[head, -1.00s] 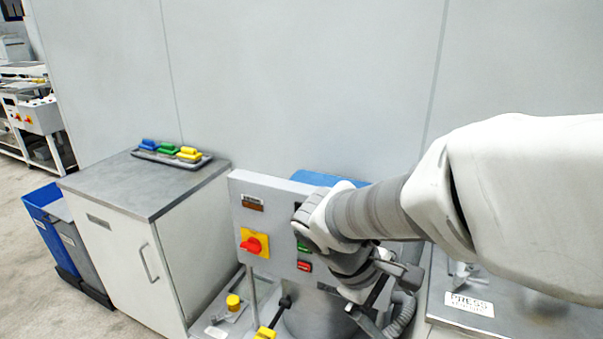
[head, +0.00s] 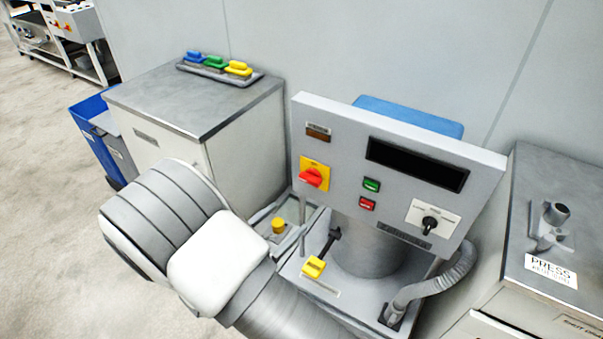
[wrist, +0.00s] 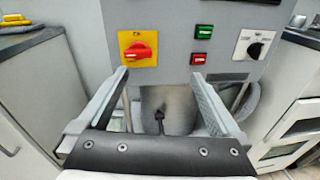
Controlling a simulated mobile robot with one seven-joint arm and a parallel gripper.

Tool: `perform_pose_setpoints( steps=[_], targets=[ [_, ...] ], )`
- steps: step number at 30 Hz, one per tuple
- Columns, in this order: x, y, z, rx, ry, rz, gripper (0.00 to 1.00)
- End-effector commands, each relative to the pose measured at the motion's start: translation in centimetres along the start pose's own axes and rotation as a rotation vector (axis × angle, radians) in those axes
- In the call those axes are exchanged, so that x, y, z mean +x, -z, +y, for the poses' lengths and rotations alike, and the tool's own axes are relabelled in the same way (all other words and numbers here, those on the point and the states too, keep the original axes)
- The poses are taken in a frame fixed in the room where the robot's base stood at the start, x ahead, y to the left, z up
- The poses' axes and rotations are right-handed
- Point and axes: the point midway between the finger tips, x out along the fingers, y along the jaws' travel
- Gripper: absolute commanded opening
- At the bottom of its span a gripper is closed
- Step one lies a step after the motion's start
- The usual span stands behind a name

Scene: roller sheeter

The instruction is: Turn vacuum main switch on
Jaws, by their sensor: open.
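The main switch, a red rotary handle (head: 311,177) on a yellow plate, is at the left of the grey control panel (head: 340,130). In the wrist view the red handle (wrist: 138,51) lies roughly horizontal at upper left. My gripper (wrist: 160,76) is open and empty in the wrist view, its two fingers pointing toward the panel. The left fingertip appears just below the yellow plate; the right one appears below the red button. No contact with the switch is visible. In the head view my arm fills the bottom left and the gripper is not visible.
Right of the switch are a green button (head: 371,185), a red button (head: 367,204), a dark display (head: 417,164) and a black rotary knob (head: 430,224). A cabinet (head: 246,130) stands left, the press bench (head: 570,235) right.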

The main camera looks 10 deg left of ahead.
Motion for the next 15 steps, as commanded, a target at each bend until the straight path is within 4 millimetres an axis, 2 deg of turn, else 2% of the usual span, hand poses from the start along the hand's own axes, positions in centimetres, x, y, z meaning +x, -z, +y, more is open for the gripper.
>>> perform_pose_setpoints(
  steps=[1, 3, 7, 11, 15],
  targets=[
    [-0.8, 1.0, 0.6, -0.029, -0.045, -0.016, 1.0],
    [-1.6, 1.8, 1.3, -0.051, -0.087, -0.031, 1.0],
    [-2.0, 2.3, 1.8, -0.07, -0.122, -0.046, 1.0],
    [-0.8, 2.3, 2.0, -0.071, -0.121, -0.047, 1.0],
    [1.7, 2.2, 2.2, -0.071, -0.118, -0.046, 1.0]
  ],
)
